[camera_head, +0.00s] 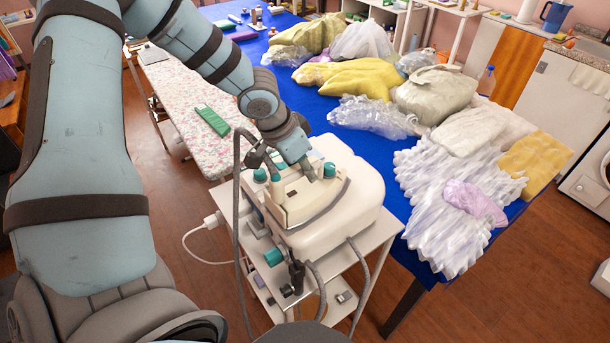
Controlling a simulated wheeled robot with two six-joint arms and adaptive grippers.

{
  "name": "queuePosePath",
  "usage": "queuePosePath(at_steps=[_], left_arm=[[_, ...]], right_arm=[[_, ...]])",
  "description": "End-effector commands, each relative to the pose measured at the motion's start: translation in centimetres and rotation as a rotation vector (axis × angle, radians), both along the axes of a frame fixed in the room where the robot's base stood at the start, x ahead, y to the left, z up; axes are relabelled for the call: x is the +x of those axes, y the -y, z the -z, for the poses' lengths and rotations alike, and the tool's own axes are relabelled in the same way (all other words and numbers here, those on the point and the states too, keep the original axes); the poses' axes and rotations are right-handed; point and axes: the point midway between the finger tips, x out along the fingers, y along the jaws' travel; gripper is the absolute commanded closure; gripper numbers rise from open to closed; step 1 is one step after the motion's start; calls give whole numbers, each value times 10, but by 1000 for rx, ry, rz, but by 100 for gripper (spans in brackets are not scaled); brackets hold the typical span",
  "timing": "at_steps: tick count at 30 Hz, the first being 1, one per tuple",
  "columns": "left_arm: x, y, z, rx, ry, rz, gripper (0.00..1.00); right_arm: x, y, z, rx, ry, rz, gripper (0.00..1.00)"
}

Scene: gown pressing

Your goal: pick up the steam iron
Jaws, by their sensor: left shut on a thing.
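The steam iron (306,205) is cream-coloured with teal parts. It sits on top of the white steam station (343,217), or very close above it; I cannot tell if there is a gap. My left gripper (304,173) reaches down from the upper left and is shut on the iron's upper part, at the handle. The gripper hides part of the handle. A dark hose (237,220) loops up at the left of the station. My right gripper is not in view.
The station stands on a small white trolley (343,268) with a lower shelf. A floral ironing board (183,97) with a green object (212,121) lies behind left. A blue-covered table (338,106) to the right carries several bagged garments. Brown floor is free at the lower right.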

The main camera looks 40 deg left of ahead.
Motion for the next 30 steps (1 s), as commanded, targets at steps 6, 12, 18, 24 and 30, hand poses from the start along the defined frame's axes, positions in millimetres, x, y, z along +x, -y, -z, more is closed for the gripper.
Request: queuePosePath(at_steps=[6, 12, 18, 24, 30], left_arm=[[1, 0, -1, 0, 3, 0, 100], [1, 0, -1, 0, 3, 0, 100], [1, 0, -19, 0, 4, 0, 100], [2, 0, -77, 0, 7, -1, 100], [2, -1, -145, 3, 11, -2, 100]], right_arm=[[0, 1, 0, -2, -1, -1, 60], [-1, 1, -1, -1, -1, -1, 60], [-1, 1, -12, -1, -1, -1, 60], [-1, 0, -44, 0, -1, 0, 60], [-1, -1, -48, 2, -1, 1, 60]])
